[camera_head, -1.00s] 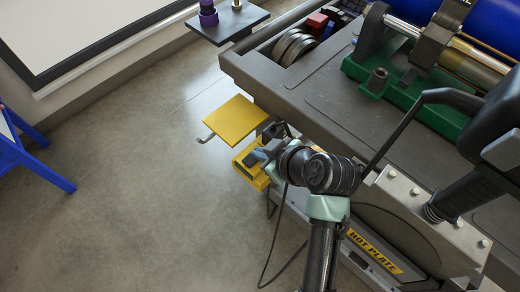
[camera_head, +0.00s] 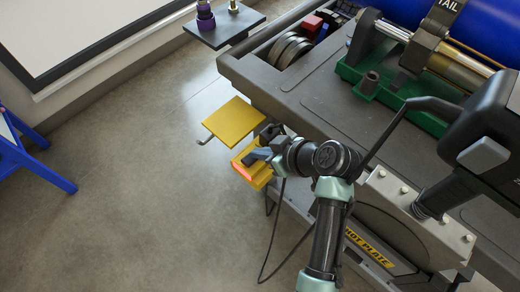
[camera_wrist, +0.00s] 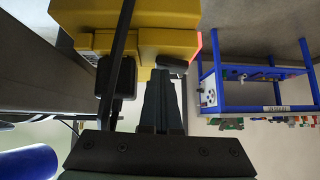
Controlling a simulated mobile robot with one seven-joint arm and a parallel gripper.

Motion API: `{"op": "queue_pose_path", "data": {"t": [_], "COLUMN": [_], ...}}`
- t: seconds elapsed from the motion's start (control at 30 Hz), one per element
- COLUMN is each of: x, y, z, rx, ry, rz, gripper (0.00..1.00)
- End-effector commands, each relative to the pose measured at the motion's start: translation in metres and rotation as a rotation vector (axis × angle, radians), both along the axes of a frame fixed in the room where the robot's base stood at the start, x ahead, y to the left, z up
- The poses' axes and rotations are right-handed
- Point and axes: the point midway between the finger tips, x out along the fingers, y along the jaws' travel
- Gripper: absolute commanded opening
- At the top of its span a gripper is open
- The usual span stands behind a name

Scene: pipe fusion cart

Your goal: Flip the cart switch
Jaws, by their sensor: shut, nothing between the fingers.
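The yellow switch box (camera_head: 262,180) is fixed at the side of the cart, below the yellow plate. A red glow (camera_head: 242,172) shows along its left edge, and also on the box's right side in the wrist view (camera_wrist: 196,46). My gripper (camera_head: 252,157) is shut and empty, with its fingertips at the box. In the wrist view my shut fingers (camera_wrist: 161,78) reach up to the box (camera_wrist: 165,42), by a small dark part (camera_wrist: 172,66) on its face that may be the switch. I cannot tell whether they touch it. A black plug (camera_wrist: 115,78) is beside the fingers.
The yellow plate (camera_head: 233,121) with a hooked rod sticks out just above the box. A black cable (camera_head: 277,235) hangs below. The grey cart top (camera_head: 330,115) is at the right. A blue frame (camera_head: 35,155) stands at far left, with open floor between.

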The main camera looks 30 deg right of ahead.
Motion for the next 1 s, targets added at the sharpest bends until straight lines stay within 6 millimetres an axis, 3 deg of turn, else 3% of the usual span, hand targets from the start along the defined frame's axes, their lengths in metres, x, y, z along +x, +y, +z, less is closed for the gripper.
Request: {"op": "queue_pose_path", "data": {"t": [0.03,0.33,0.7,1.0], "x": [-0.006,-0.01,-0.043,-0.053], "y": [0.006,0.015,-0.01,-0.017], "z": [-0.009,-0.005,0.04,0.054], "rx": [0.008,0.009,-0.001,-0.004], "ry": [0.027,0.026,0.006,0.0], "rz": [0.006,0.011,-0.007,-0.009], "gripper": [0.0,0.0,0.0,0.0]}}
